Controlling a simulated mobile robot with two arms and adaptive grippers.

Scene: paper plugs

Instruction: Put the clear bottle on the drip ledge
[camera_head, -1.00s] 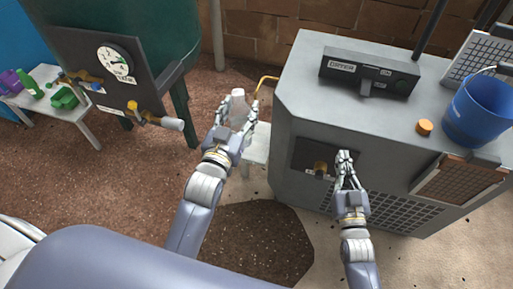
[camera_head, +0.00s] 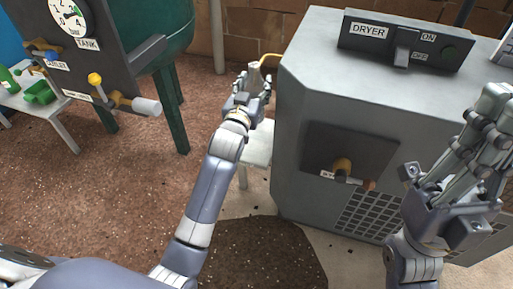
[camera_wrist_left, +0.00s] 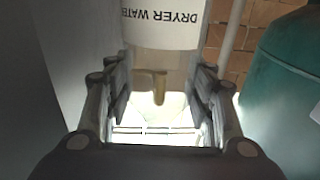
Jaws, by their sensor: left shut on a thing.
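The clear bottle (camera_head: 254,74) is held upright in my left gripper (camera_head: 251,90), beside the dryer's left side. In the left wrist view the bottle (camera_wrist_left: 165,65) sits between both fingers, with a label reading DRYER WATER upside down and a brass-coloured piece showing in its middle. A pale ledge (camera_head: 259,150), likely the drip ledge, stands low against the dryer's left side, below and just right of the gripper; my gripper hides part of it. My right gripper (camera_head: 497,108) is raised in front of the dryer at the right; its finger gap is not clear.
Open ground lies between.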

